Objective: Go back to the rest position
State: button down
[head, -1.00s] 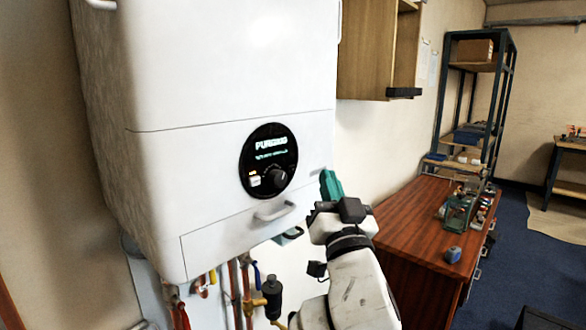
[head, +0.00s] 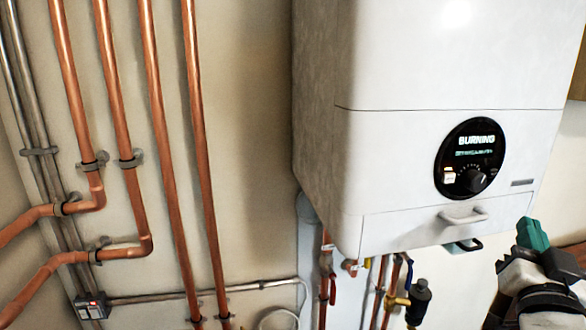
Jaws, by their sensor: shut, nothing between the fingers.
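My gripper (head: 532,234) shows at the lower right of the head view, its teal fingers pointing up. It is shut and empty. The fingers sit in front of and to the right of the lower corner of the white boiler (head: 395,170), and I see no contact. The boiler hangs on the wall. Its round black control panel (head: 469,158) has a dark knob and a lit display that reads "BURNING". A pale handle (head: 463,217) is on the lower front panel. Most of my arm is cut off at the right edge.
Several copper pipes (head: 160,150) run down the wall at the left, with clamps and bends. A small grey box (head: 92,306) sits low on the wall. Under the boiler are pipes, a red lever valve (head: 333,289) and a dark cylinder on a brass fitting (head: 419,301).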

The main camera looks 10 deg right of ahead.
jog(key=s+a+f+n+g+y, duration=0.1)
jog(key=s+a+f+g+y, duration=0.15)
jog(key=f, duration=0.65)
jog(key=s+a+f+n+g+y, duration=0.1)
jog(key=s+f+n+g+y, duration=0.15)
jog(key=f, duration=0.75)
jog(key=s+a+f+n+g+y, duration=0.1)
jog(key=a+f+g+y, duration=0.15)
jog(key=f, duration=0.65)
jog(key=s+a+f+n+g+y, duration=0.2)
jog(key=s+a+f+g, duration=0.2)
jog(key=s+f, duration=0.3)
jog(key=s+a+f+n+g+y, duration=0.2)
jog(key=s+f, duration=0.5)
jog(key=s, duration=0.5)
jog(key=a+g+y, duration=0.1)
jog(key=a+g, duration=0.1)
jog(key=g, duration=0.1)
jog(key=shift+a+f, duration=0.4)
jog(key=shift+n, duration=0.25)
